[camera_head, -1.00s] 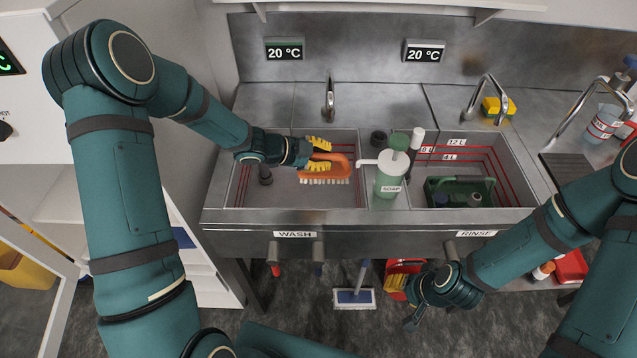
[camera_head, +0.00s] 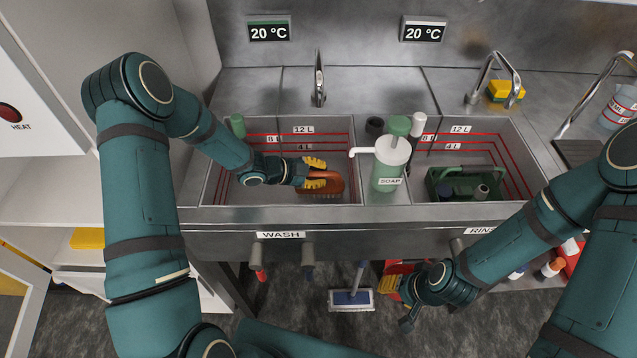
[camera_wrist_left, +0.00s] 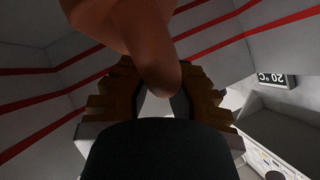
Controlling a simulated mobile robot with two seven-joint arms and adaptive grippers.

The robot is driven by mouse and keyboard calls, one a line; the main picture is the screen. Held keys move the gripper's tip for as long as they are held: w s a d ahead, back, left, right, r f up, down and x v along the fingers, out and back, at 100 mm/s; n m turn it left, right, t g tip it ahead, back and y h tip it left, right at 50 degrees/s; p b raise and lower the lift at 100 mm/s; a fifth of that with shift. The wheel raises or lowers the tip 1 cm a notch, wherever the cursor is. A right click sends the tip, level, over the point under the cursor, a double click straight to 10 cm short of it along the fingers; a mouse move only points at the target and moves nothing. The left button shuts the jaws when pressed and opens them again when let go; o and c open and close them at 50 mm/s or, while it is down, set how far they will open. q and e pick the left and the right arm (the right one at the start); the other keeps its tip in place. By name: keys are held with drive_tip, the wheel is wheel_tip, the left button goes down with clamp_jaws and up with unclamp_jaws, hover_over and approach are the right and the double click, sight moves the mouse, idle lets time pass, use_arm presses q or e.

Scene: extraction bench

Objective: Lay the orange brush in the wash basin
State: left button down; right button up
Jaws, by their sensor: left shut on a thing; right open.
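The orange brush (camera_head: 333,180) is inside the wash basin (camera_head: 225,188), low between its walls, with its bristles pointing down. My left gripper (camera_head: 318,174) is shut on the brush's handle. The left wrist view shows the brush (camera_wrist_left: 130,30) close up between the yellow-brown fingers (camera_wrist_left: 160,95), with the basin's red-lined walls around it. I cannot tell whether the bristles touch the basin floor. My right gripper (camera_head: 408,312) is open and empty, low in front of the sink, below the rinse side.
A soap dispenser (camera_head: 391,160) stands on the divider between the basins, its spout towards the wash side. A green caddy (camera_head: 460,186) sits in the rinse basin (camera_head: 520,160). A tap (camera_head: 319,80) rises behind the wash basin.

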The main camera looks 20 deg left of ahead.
use_arm(q)
wheel_tip(320, 180, down, 3)
drive_tip(key=shift+r, duration=0.2)
drive_tip(key=shift+f, duration=0.25)
drive_tip(key=shift+b, duration=0.3)
drive_tip(key=shift+f, duration=0.15)
drive_tip(key=c, duration=1.1)
unclamp_jaws()
drive_tip(key=shift+o, duration=0.2)
